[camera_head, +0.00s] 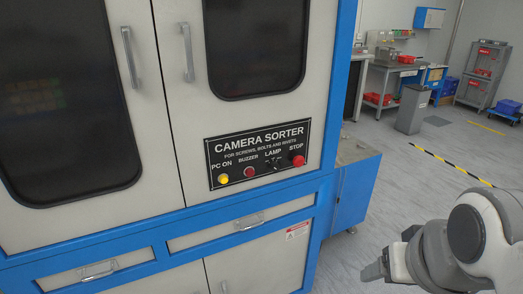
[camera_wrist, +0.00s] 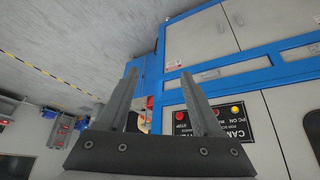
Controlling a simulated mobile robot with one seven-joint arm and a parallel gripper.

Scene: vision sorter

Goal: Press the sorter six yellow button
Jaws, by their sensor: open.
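The yellow button (camera_head: 223,179) is at the left end of a black panel (camera_head: 258,152) on the blue and cream sorter, under the label PC ON. The panel reads CAMERA SORTER; no number six is legible. In the wrist view, which is upside down, the yellow button (camera_wrist: 236,109) shows to the right of my gripper (camera_wrist: 160,74). My gripper is open and empty, with its two fingers apart. In the head view my gripper (camera_head: 375,269) is at the lower right, well away from the panel and touching nothing.
On the same panel are a red buzzer button (camera_head: 249,172), a dark lamp switch (camera_head: 275,165) and a red stop button (camera_head: 298,160). Drawer handles (camera_head: 249,222) and door handles (camera_head: 188,52) stick out of the sorter. The floor (camera_head: 420,160) to the right is open.

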